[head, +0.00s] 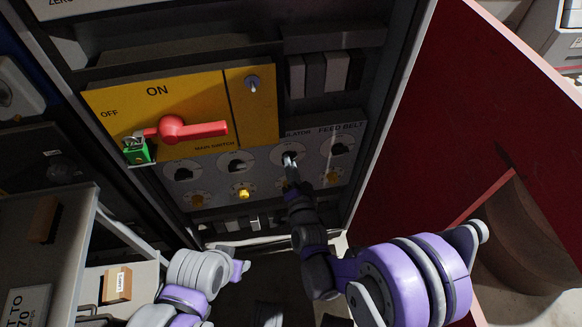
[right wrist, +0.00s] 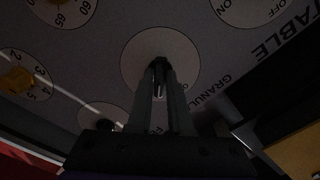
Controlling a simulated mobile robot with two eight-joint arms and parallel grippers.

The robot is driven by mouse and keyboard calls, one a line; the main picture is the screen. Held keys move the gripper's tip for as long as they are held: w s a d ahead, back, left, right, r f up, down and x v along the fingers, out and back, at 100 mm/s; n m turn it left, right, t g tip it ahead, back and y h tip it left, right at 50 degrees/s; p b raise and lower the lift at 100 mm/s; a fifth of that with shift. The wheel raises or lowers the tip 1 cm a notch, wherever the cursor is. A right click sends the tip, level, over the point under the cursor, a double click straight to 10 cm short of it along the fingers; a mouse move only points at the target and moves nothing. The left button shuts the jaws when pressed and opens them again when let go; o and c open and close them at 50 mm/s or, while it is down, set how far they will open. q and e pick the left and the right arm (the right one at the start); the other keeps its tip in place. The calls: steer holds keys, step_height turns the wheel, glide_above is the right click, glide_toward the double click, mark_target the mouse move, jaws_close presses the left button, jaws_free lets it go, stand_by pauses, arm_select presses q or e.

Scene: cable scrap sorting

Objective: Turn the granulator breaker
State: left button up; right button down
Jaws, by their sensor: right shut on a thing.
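The granulator breaker (head: 288,155) is a small dark rotary knob on a round pale dial, on the grey panel below the yellow plate. Its label is partly readable in both views. My right gripper (head: 290,161) reaches up to it from below. In the right wrist view my right gripper (right wrist: 161,72) has its two fingers closed on the dark knob (right wrist: 158,63), in the middle of the pale disc (right wrist: 185,52). The fingers and deep shade hide most of the knob, so its angle is unclear. My left arm shows at the bottom, but its gripper does not.
The feed belt knob (head: 340,145) is close on the right; another dark knob (head: 237,162) is on the left. Yellow knobs (head: 243,191) sit below. The red main switch handle (head: 190,129), with a green padlock (head: 138,152), is above left. A red door (head: 450,110) stands open on the right.

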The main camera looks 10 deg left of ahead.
steer(key=shift+m+b, duration=1.2)
steer(key=shift+m, duration=2.5)
steer(key=c, duration=0.8)
jaws_free()
steer(key=shift+c, duration=0.2)
steer(key=p+v, duration=0.1)
steer(key=v, duration=0.9)
steer(key=shift+s+d, duration=0.2)
steer(key=shift+s, duration=0.15)
